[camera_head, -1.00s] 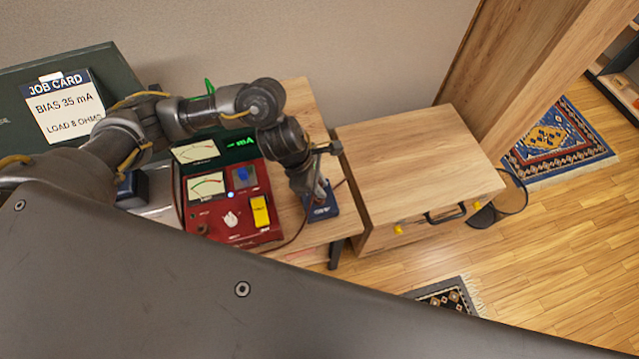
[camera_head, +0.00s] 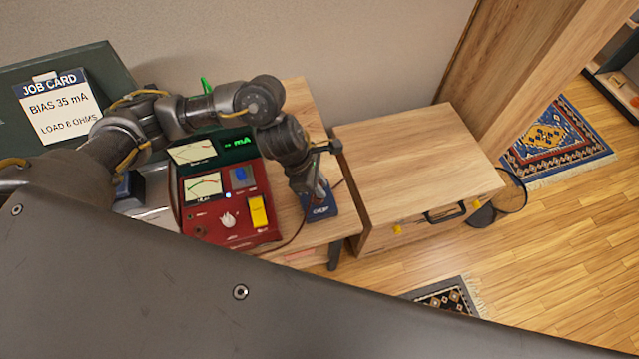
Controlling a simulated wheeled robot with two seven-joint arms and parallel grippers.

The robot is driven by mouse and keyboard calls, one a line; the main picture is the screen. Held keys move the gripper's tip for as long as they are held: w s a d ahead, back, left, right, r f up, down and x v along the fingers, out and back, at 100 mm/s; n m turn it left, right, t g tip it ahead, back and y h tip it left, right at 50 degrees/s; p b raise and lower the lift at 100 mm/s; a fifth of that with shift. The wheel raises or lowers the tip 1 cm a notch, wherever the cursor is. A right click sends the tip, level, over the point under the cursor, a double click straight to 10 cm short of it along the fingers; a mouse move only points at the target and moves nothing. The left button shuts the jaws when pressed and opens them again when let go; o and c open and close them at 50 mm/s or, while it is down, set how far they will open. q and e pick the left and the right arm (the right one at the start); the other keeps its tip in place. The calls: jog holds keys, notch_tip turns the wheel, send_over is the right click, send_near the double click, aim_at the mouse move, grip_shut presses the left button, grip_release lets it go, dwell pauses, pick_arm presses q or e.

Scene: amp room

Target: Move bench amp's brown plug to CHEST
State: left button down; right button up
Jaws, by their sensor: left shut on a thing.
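The red bench amp (camera_head: 185,222) stands on the wooden bench, with a dial meter, a white knob, a blue part and a yellow part on its face. A dark blue block (camera_head: 322,212) with white lettering stands to its right at the bench edge. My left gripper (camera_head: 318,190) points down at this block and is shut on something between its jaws. The brown plug itself is hidden or too small to make out. A thin dark cable (camera_head: 294,236) runs from the amp's front toward the block. A wooden chest (camera_head: 410,155) stands right of the bench. My right gripper is not in view.
A green-lit meter (camera_head: 238,144) stands behind the amp. A job card (camera_head: 58,105) is on a dark green case at the left. A black-rimmed round object (camera_head: 512,192) is beside the chest. The chest top is clear. A tall wooden panel rises behind it.

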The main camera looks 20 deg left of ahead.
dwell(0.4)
pick_arm(q)
jog(key=shift+f+b, duration=0.65)
jog(key=shift+b, duration=0.2)
dwell(0.3)
jog(key=shift+f+b, duration=0.95)
jog(key=shift+b, duration=0.2)
dwell(0.4)
jog(key=c, duration=1.2)
grip_release()
jog(key=v, duration=1.1)
jog(key=shift+b, duration=0.3)
jog(key=shift+d+f, duration=0.1)
